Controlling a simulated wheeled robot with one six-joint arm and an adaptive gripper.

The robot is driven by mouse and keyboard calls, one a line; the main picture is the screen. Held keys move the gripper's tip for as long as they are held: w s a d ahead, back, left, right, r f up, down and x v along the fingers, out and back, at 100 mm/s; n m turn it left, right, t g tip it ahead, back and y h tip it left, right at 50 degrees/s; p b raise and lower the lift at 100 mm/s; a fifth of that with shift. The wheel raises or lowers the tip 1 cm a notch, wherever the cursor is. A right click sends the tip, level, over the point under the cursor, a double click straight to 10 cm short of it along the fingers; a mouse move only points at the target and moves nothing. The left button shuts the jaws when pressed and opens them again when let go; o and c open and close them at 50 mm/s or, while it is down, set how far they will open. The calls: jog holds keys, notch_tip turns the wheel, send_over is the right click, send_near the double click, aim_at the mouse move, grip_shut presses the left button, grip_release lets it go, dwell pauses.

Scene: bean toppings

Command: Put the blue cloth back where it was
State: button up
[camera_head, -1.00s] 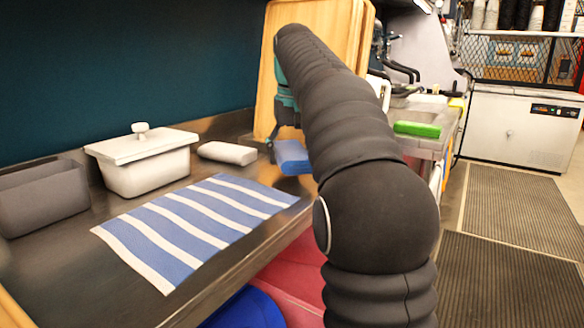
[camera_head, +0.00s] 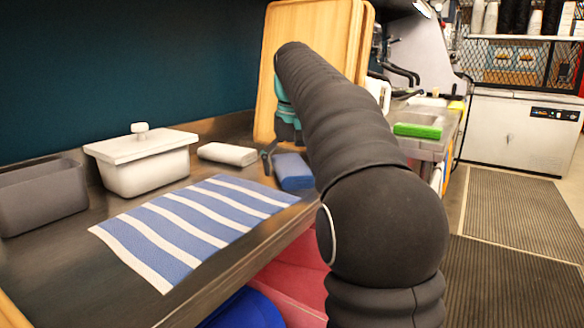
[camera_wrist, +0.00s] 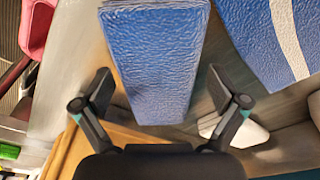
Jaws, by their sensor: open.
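The folded blue cloth (camera_head: 293,172) lies on the dark counter just beyond the far right end of the striped mat and beside the folded white cloth. It is partly hidden by my arm. In the wrist view the blue cloth (camera_wrist: 158,50) lies between the two spread fingers of my gripper (camera_wrist: 158,92), with a gap on each side. My gripper (camera_head: 270,160) is open; in the head view only one finger shows, at the left of the cloth.
A blue-and-white striped mat (camera_head: 190,228) lies flat near the counter's front edge. A folded white cloth (camera_head: 227,154), a lidded white container (camera_head: 145,172) and a grey bin (camera_head: 40,200) stand along the back. Wooden boards (camera_head: 268,70) lean behind my gripper. A green block (camera_head: 417,131) lies further right.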

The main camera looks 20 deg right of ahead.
aim_at(291, 165)
jog(key=r, duration=0.2)
jog(key=r+p, duration=0.1)
jog(key=r, duration=0.1)
jog(key=r+p, duration=0.1)
jog(key=shift+s+a+r, duration=0.1)
jog(key=shift+s+r, duration=0.25)
jog(key=shift+r, duration=0.05)
jog(key=shift+s+r, duration=0.2)
jog(key=shift+r, duration=0.8)
